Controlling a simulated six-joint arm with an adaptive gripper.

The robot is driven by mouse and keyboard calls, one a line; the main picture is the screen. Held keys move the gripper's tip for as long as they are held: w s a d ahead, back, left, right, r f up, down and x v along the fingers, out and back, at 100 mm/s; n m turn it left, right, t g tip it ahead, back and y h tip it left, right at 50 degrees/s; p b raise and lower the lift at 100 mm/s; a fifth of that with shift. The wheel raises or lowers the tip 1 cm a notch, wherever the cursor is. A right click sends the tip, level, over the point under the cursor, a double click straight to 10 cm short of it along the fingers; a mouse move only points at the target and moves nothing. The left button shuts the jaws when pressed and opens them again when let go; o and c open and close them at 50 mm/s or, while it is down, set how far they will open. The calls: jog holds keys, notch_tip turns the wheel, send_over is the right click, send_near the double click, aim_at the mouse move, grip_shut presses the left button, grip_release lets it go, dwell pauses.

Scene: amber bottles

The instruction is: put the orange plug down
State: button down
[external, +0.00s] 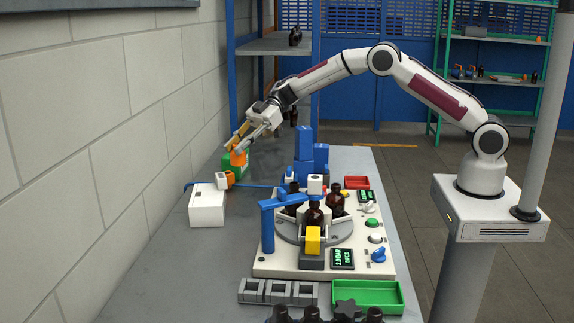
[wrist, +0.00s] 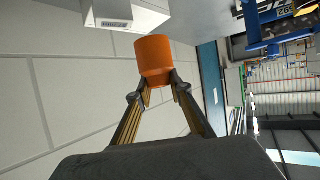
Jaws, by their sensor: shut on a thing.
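My gripper (wrist: 161,92) is shut on the orange plug (wrist: 154,58), a short orange cylinder held between the fingertips in the wrist view. In the external view the plug (external: 238,158) shows below my gripper (external: 240,140), at the far left part of the bench, in front of a green box (external: 229,168). I cannot tell whether the plug touches anything beneath it.
A white box (external: 207,205) with a small orange and white piece (external: 225,180) stands just nearer on the bench. A rotary station (external: 340,255) with amber bottles (external: 314,214) stands to the right. A green tray (external: 366,297) lies in front. The wall is close on the left.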

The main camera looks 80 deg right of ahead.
jog(key=s+d, duration=0.3)
jog(key=d, duration=0.5)
jog(key=s+d, duration=0.4)
jog(key=d, duration=0.5)
notch_tip(320, 180, down, 5)
jog(key=shift+f, duration=0.1)
notch_tip(320, 180, down, 6)
jog(key=shift+f, duration=0.1)
jog(key=shift+f, duration=1.8)
jog(key=shift+f, duration=0.15)
